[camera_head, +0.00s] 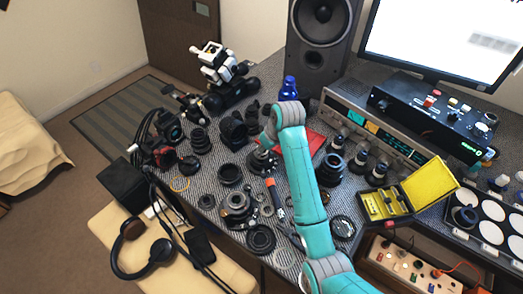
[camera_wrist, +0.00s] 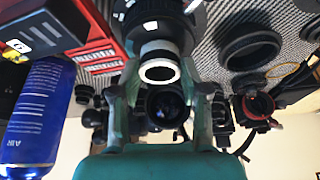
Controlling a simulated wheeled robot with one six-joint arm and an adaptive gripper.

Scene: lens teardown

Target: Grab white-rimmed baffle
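The white-rimmed baffle (camera_wrist: 159,72) is a short cylinder with a bright white ring around a dark opening. In the wrist view it stands in front of a larger black lens part (camera_wrist: 158,20). My gripper (camera_wrist: 160,68) has one fingertip on each side of the baffle, with what looks like a narrow gap at each side. Contact is not clearly visible. In the head view my gripper (camera_head: 266,148) points down at a dark round lens part (camera_head: 263,163) in the middle of the table; the baffle is not clearly distinguishable there.
Several black rings and lens parts surround the spot, including a ring (camera_head: 230,175) on the left. A blue air can (camera_head: 289,88) and a red tray (camera_head: 312,139) stand behind. A yellow case (camera_head: 428,186) lies open to the right. Free table room is small.

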